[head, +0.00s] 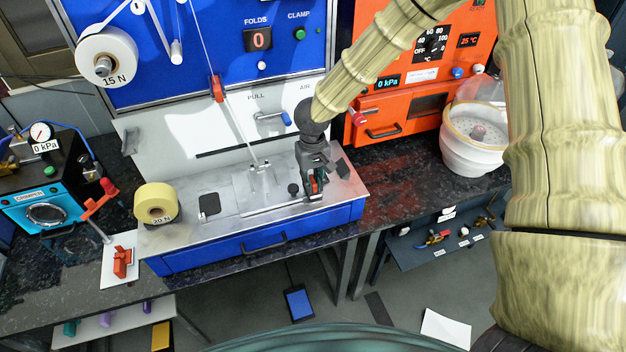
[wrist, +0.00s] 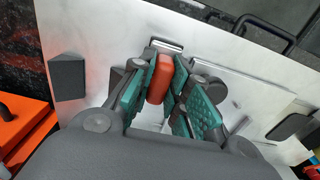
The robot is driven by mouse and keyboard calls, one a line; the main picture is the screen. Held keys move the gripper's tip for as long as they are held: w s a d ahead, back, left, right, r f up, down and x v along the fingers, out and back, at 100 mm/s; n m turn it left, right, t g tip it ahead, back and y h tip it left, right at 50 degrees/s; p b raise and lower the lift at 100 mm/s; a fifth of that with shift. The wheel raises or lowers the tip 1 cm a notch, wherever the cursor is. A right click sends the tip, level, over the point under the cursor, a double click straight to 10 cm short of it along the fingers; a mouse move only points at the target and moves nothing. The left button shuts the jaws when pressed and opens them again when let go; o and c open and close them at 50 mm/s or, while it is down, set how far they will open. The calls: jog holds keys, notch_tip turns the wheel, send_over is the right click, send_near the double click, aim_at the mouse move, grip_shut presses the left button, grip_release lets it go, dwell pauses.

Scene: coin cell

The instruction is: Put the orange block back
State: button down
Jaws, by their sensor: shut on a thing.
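The orange block (wrist: 160,78) is upright between the teal pads of my gripper (wrist: 158,95) in the wrist view, and the pads are closed on its sides. In the head view my gripper (head: 313,190) points down over the right part of the metal worktop (head: 225,222) of the blue bench, with a bit of orange (head: 314,184) showing between its fingers. A small metal bracket (wrist: 167,44) is close behind the block in the wrist view. I cannot tell whether the block touches the worktop.
Dark pads lie right of my gripper (head: 342,168) and farther left (head: 209,205). A small black knob (head: 293,189) is just left of my gripper. A yellow roll (head: 156,203) stands at the worktop's left end. The orange oven (head: 425,80) and white tub (head: 475,140) are to the right.

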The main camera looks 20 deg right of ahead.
aim_at(313, 180)
jog(key=shift+f, duration=0.1)
jog(key=c, duration=1.6)
grip_release()
jog(key=shift+c, duration=0.2)
notch_tip(313, 180, up, 12)
jog(key=b, duration=0.2)
